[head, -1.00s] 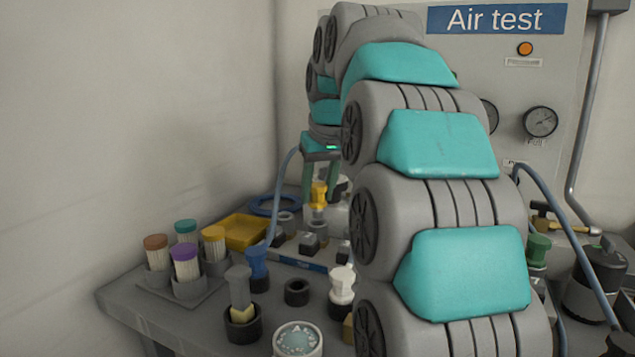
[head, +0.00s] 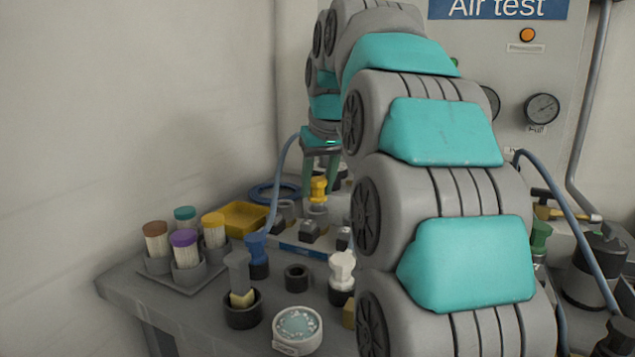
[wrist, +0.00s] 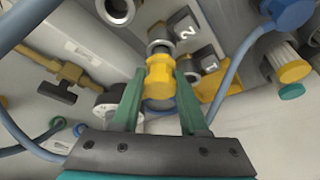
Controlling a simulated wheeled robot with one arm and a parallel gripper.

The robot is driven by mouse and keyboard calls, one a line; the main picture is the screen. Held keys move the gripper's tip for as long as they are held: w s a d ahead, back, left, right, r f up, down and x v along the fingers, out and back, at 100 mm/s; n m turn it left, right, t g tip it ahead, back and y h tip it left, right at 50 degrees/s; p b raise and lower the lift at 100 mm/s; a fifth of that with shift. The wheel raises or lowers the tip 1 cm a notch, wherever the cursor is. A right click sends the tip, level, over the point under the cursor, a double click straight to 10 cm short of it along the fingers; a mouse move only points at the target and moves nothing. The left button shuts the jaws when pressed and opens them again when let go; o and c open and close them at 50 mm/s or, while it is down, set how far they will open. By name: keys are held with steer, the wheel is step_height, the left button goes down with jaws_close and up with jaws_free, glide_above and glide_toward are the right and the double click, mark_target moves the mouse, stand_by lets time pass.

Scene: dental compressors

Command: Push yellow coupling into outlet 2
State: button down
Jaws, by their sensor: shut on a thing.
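The yellow coupling (wrist: 160,82) is between the two green fingers of my gripper (wrist: 162,108), which is shut on it in the wrist view. Its far end is at a metal outlet (wrist: 160,47) beside the black block marked 2 (wrist: 184,28). I cannot tell how deep it sits in the outlet. In the head view the yellow coupling (head: 318,187) shows below my gripper (head: 321,170), above the outlet row, and my arm covers part of that area.
Another black block marked 1 (wrist: 207,59) is beside it. A blue hose (head: 278,185) rises on the left. A yellow tray (head: 236,232) lies behind.

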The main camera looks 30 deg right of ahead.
steer(key=shift+f+b, duration=0.4)
steer(key=shift+f, duration=0.5)
steer(key=shift+c, duration=1.8)
jaws_free()
steer(key=shift+v, duration=3.9)
